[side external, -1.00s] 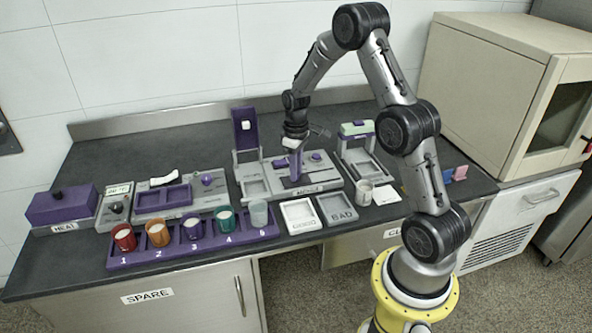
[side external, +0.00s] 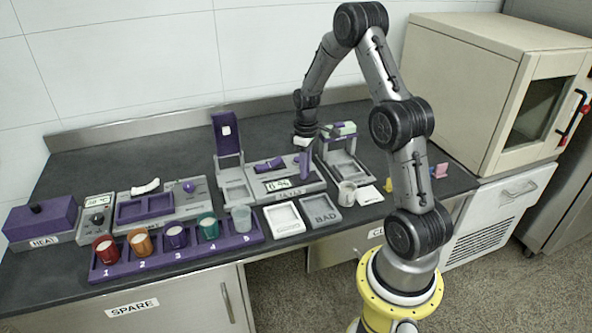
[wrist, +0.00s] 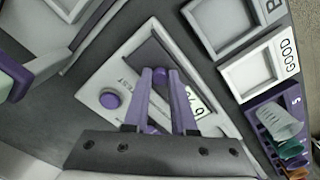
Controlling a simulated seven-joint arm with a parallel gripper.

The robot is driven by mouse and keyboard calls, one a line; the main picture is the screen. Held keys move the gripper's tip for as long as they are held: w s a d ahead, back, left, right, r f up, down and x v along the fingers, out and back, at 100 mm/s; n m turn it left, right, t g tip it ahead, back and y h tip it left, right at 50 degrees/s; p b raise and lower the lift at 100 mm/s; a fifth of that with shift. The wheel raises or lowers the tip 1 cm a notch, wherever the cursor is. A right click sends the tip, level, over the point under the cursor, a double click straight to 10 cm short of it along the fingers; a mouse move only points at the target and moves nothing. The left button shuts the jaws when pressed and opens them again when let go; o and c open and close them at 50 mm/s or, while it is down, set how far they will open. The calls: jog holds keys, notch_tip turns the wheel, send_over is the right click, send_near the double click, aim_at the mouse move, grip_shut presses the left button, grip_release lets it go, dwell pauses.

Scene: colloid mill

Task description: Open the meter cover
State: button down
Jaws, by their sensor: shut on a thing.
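The middle grey station (side external: 275,190) holds the meter, whose white display (side external: 291,184) shows in the side view. My gripper (side external: 304,170) is low over the right part of that station, fingers pointing down. In the wrist view its two purple fingers (wrist: 158,75) are closed around a small purple knob (wrist: 155,73). The knob seems to sit on a dark flat panel (wrist: 178,55), the likely meter cover, beside the display (wrist: 197,102). The fingers hide parts of the panel and display.
A round purple button (wrist: 110,98) is close to the fingers. An upright purple lid (side external: 226,134) stands at the station's left, another device (side external: 345,150) at its right. GOOD and BAD trays (side external: 320,211) and a grey cup (side external: 347,193) lie in front.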

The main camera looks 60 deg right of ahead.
jog(key=c, duration=0.7)
grip_release()
notch_tip(320, 180, up, 14)
jog(key=shift+f, duration=0.1)
jog(key=shift+w+a, duration=0.1)
